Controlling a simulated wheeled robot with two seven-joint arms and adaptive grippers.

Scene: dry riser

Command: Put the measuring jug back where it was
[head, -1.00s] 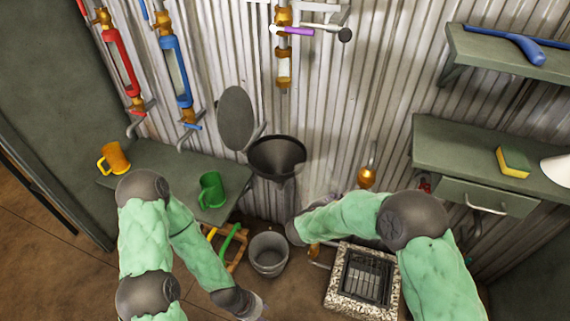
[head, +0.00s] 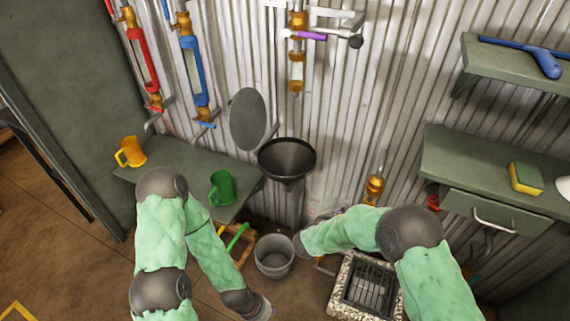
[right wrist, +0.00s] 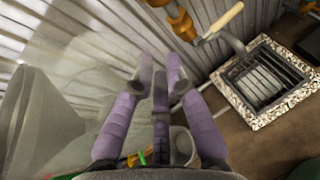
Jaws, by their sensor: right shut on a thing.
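My right gripper (right wrist: 161,85) is shut on a clear, see-through vessel (right wrist: 85,105), which looks like the measuring jug. In the right wrist view the jug spreads faintly behind and left of the purple fingers, and its full outline is hard to make out. In the head view my right gripper (head: 322,214) is mostly hidden by my forearm, near the wall right of the black funnel. My left gripper (head: 265,309) shows only in part low in the head view; its fingers are unclear.
An orange mug (head: 130,152) and a green mug (head: 221,188) stand on the left shelf (head: 180,160). A black funnel (head: 287,158) hangs above a grey bucket (head: 274,256). A grated drain (head: 345,290) lies right.

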